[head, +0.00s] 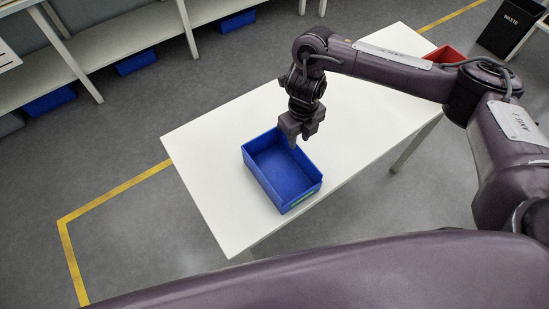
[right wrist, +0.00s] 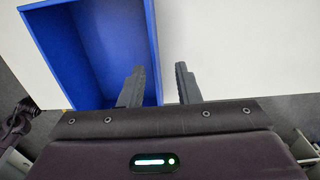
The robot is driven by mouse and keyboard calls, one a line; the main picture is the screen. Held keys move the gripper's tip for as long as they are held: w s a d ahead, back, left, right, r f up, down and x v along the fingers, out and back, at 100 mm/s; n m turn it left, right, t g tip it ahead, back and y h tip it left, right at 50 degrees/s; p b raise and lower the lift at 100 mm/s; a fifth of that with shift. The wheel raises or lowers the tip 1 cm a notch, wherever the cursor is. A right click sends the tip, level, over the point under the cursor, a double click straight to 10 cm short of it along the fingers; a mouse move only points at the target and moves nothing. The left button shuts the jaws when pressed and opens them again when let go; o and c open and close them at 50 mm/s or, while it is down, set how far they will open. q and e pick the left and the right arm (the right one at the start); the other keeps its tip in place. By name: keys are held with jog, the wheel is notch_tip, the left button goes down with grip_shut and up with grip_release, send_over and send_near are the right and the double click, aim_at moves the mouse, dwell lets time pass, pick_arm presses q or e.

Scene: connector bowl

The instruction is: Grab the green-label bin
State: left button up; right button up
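A blue open bin (head: 260,180) stands on the white table, with a small green label (head: 302,197) on its near, low front. It looks empty. My right gripper (head: 297,143) is at the bin's far right side, pointing down. In the right wrist view the bin (right wrist: 155,50) fills the upper left. The fingers of my right gripper (right wrist: 158,72) are apart there, one over the bin's inside and one outside, with the side wall's line between them. I cannot tell whether they touch the wall. My left gripper is not in view.
The white table (head: 205,140) has free room around the bin. A red bin (head: 446,54) sits at its far right end, partly behind my right arm. A dark waste box (head: 512,28) stands beyond. Shelves with several blue bins (head: 137,62) line the back left.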

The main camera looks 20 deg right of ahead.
aim_at(297, 163)
jog(key=shift+s+f, duration=0.85)
jog(key=shift+f, duration=0.3)
jog(key=f, duration=0.2)
jog(key=f+p, duration=0.1)
jog(key=shift+w+a+f, duration=0.1)
jog(key=shift+w+f, duration=0.1)
jog(key=shift+f, duration=0.2)
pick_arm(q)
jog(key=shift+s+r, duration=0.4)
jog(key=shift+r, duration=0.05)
pick_arm(e)
jog(key=shift+s+f, duration=0.1)
jog(key=shift+f, duration=0.4)
grip_shut()
